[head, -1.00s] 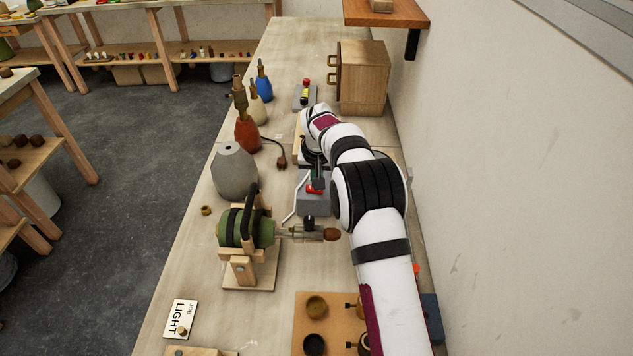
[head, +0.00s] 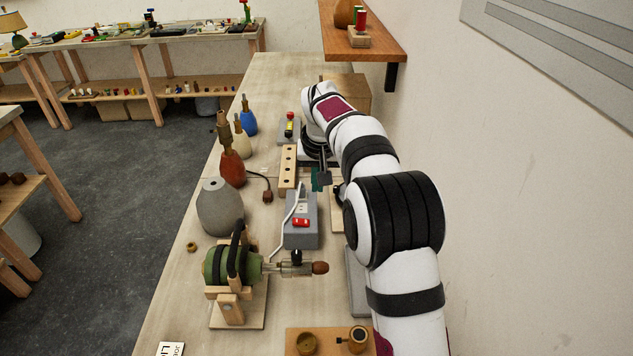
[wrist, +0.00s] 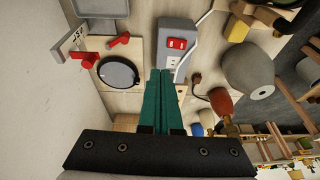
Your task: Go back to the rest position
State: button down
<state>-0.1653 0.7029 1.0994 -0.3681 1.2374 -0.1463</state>
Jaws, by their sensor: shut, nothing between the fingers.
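My gripper (head: 321,182) hangs over the bench just beyond the grey outlet box (head: 301,232). Its teal fingers are together and empty, and they also show closed in the wrist view (wrist: 161,74). The red switch on the box (head: 301,222) is in plain view and apart from the fingers. In the wrist view the box (wrist: 176,66) with its red switch lies past the fingertips. My white arm covers much of the right side of the bench in the head view.
A wooden block with holes (head: 288,167) stands left of my gripper. A green lamp body (head: 219,266) lies in a wooden cradle in front. A grey vase-like base (head: 219,209) and a red one (head: 232,168) stand left. A wall shelf (head: 365,43) overhangs at the back right.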

jog(key=shift+s, duration=0.1)
jog(key=s+d+r+m+g, duration=0.1)
jog(key=s+d+r+m, duration=0.15)
jog(key=s, duration=0.95)
jog(key=s+d+r+m+g, duration=0.1)
jog(key=s+d+r, duration=0.2)
jog(key=s, duration=0.9)
jog(key=s+f+m, duration=0.1)
jog(key=s+f, duration=0.1)
jog(key=s, duration=0.7)
jog(key=s+f+m+g+y, duration=0.1)
jog(key=s+f, duration=0.2)
jog(key=s, duration=0.6)
jog(key=shift+s+f+y, duration=0.15)
jog(key=shift+f+y, duration=0.15)
jog(key=shift+a, duration=0.1)
